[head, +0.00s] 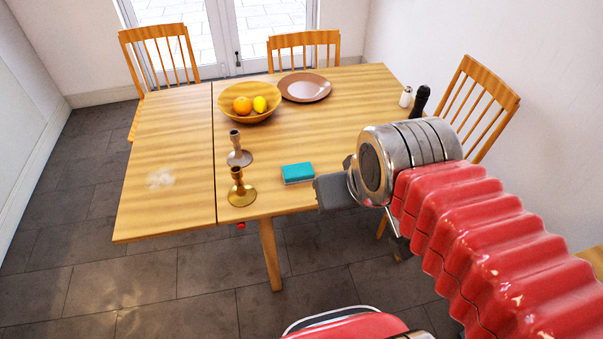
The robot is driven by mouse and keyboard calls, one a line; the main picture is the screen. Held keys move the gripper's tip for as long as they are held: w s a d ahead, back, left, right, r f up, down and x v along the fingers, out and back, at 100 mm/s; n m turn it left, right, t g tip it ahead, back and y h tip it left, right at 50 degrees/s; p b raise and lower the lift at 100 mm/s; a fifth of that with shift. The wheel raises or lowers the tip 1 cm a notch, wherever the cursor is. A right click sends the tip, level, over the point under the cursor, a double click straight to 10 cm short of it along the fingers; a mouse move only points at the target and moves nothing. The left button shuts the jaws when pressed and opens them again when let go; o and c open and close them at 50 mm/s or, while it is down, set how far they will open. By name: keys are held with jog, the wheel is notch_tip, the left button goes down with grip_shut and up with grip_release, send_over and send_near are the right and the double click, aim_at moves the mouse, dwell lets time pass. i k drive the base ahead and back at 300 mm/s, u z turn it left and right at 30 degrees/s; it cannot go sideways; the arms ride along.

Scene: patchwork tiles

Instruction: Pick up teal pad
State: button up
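The teal pad (297,172) is a small teal block with a pale lower edge. It lies flat near the front edge of the wooden table (178,124). My gripper (330,192) is at the end of my red ribbed arm, just right of the pad and close to it in the picture. A grey block-like part of it points left towards the pad. I cannot tell whether it touches the pad or is above it. The fingers are not clearly seen, so I cannot tell if they are open or shut.
Two candlesticks, one brass (241,190) and one greyish (238,152), stand left of the pad. A fruit bowl (250,115) and a plate (304,88) are further back. A dark bottle (420,102) and a white shaker (406,97) stand at the right edge. Chairs surround the table.

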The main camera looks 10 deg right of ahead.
aim_at(302, 172)
jog(key=i, duration=0.5)
jog(key=k, duration=1.35)
jog(key=u, duration=0.65)
jog(key=i, duration=1.6)
jog(key=z, duration=0.1)
